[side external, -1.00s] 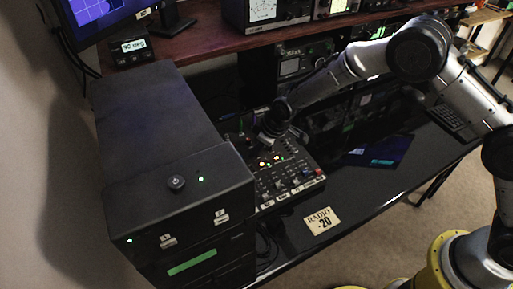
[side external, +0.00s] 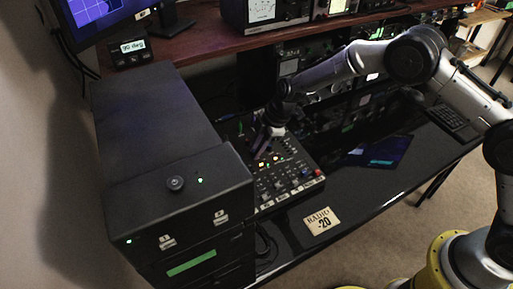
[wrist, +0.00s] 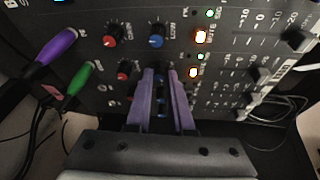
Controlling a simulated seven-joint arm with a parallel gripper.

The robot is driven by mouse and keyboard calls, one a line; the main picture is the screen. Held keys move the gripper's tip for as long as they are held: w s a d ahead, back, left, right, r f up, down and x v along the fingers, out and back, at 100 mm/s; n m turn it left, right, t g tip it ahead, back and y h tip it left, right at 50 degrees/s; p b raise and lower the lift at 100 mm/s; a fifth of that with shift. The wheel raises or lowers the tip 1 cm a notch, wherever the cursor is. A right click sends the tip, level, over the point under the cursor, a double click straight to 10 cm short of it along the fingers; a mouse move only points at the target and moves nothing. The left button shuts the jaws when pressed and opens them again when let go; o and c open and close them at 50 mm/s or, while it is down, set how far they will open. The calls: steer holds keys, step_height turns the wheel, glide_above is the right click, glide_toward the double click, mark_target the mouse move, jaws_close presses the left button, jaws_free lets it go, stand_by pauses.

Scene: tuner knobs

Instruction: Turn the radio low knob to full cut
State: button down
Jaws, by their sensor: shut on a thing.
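The black mixer panel (side external: 290,184) lies on the desk with rows of knobs, sliders and lit buttons. In the wrist view, my gripper (wrist: 161,72) has its two purple fingers closed around a knob in the second row. That knob is mostly hidden between the fingers, with bits of blue showing between them. A blue knob marked LOW (wrist: 156,41) and a red gain knob (wrist: 110,41) sit in the row above, clear of the fingers. A second red knob (wrist: 125,74) is just left of the fingers. My gripper also shows over the panel in the side view (side external: 259,157).
Purple (wrist: 58,45) and green (wrist: 80,79) cable plugs stand up at the panel's left. A card reading "RADIO -20" (side external: 321,220) lies in front of the panel. A tall black case (side external: 160,130) stands close on the left. A small display (side external: 132,50) appears to read "90 deg".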

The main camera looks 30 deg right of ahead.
steer(key=shift+d+n, duration=0.1)
steer(key=shift+n, duration=0.8)
steer(key=c, duration=0.8)
jaws_free()
steer(key=v, duration=1.3)
steer(key=shift+w+d+r, duration=0.15)
steer(key=shift+d+r, duration=0.05)
steer(key=shift+r, duration=0.2)
